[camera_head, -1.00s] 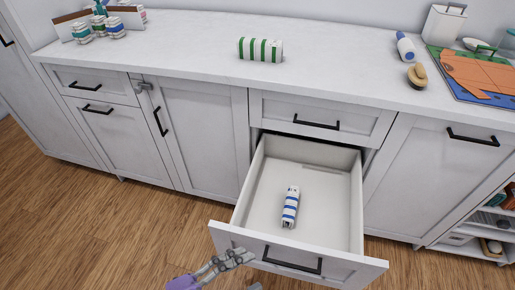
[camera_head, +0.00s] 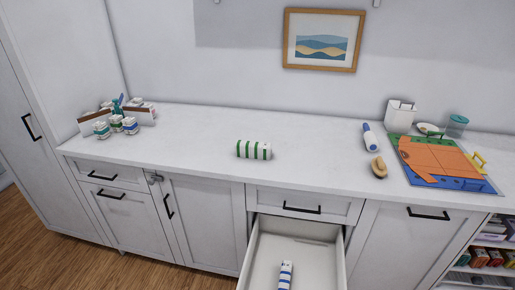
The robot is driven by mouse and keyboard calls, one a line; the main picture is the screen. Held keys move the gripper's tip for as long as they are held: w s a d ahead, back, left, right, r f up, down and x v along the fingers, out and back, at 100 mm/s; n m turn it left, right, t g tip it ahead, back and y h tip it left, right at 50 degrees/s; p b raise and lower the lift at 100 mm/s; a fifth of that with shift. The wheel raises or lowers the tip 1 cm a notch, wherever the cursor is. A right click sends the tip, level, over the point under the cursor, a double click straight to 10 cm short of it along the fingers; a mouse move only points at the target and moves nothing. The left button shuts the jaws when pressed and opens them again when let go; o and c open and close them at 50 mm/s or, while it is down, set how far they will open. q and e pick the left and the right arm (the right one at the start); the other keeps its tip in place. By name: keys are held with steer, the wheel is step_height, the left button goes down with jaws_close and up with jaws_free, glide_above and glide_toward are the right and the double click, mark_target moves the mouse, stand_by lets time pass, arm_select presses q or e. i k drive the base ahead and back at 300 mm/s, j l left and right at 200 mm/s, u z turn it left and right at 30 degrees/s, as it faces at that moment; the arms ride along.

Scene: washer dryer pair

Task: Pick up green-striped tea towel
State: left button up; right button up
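The green-striped tea towel (camera_head: 253,149) is a white roll with green stripes. It lies on the white countertop (camera_head: 200,141), near its front edge and above the drawers. A blue-striped white roll (camera_head: 286,274) lies in the open lower drawer (camera_head: 262,256), cut off by the bottom of the picture. Neither of my grippers shows in this view.
At right are a blue-and-white roll (camera_head: 370,137), a brush (camera_head: 379,167), an orange-and-blue mat (camera_head: 436,160) and a white container (camera_head: 399,114). The counter around the green-striped towel is clear.

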mark_target(249, 149)
steer(key=i+j+z, duration=0.25)
steer(key=j+z, duration=0.15)
steer(key=j, duration=0.3)
steer(key=i+j+z, duration=0.2)
steer(key=j+z, duration=0.25)
steer(key=j, duration=0.3)
steer(key=j+z, duration=0.4)
steer(key=j, duration=0.35)
steer(key=j+z, duration=0.45)
steer(key=j, duration=0.35)
